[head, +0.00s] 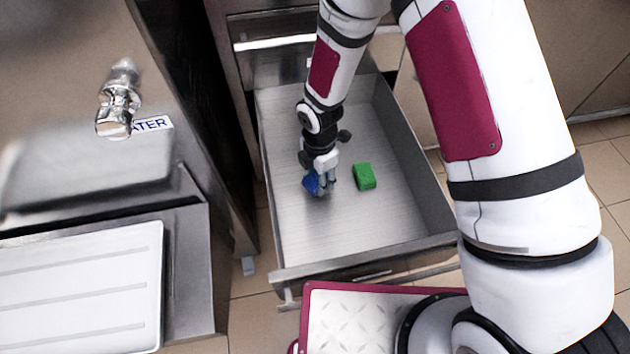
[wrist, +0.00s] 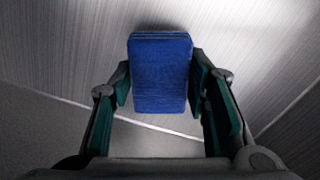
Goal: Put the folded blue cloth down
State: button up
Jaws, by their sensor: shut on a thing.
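The folded blue cloth (head: 311,182) is in my gripper (head: 323,186), inside the open metal drawer (head: 330,235). In the wrist view the blue cloth (wrist: 160,72) is a flat-sided block between the two fingers of my gripper (wrist: 160,85), with a finger pad against each side. The gripper points down and is low over the drawer floor. I cannot tell whether the cloth touches the floor.
A green block (head: 364,176) lies on the drawer floor just right of my gripper. The drawer walls rise around both. The drawer floor in front is clear. At left stand a metal machine with a tap (head: 119,98) and a white ridged tray (head: 80,290).

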aim_at(315, 183)
jog(key=shift+w+a+f, duration=0.15)
jog(key=shift+w+a, duration=0.25)
jog(key=shift+a, duration=0.2)
notch_tip(315, 183, down, 3)
jog(key=shift+d+r+b, duration=0.1)
jog(key=shift+b, duration=0.7)
jog(key=shift+f+b, duration=0.3)
jog(key=shift+f, duration=0.2)
jog(key=o, duration=1.2)
jog(key=shift+o, duration=0.2)
jog(key=shift+r, duration=0.15)
jog(key=r+p, duration=0.2)
jog(key=r, duration=0.2)
jog(key=r+p, duration=0.1)
jog(key=r, duration=0.4)
jog(key=r+p, duration=0.2)
jog(key=r, duration=0.3)
jog(key=shift+s+p, duration=0.3)
jog(key=shift+s, duration=0.1)
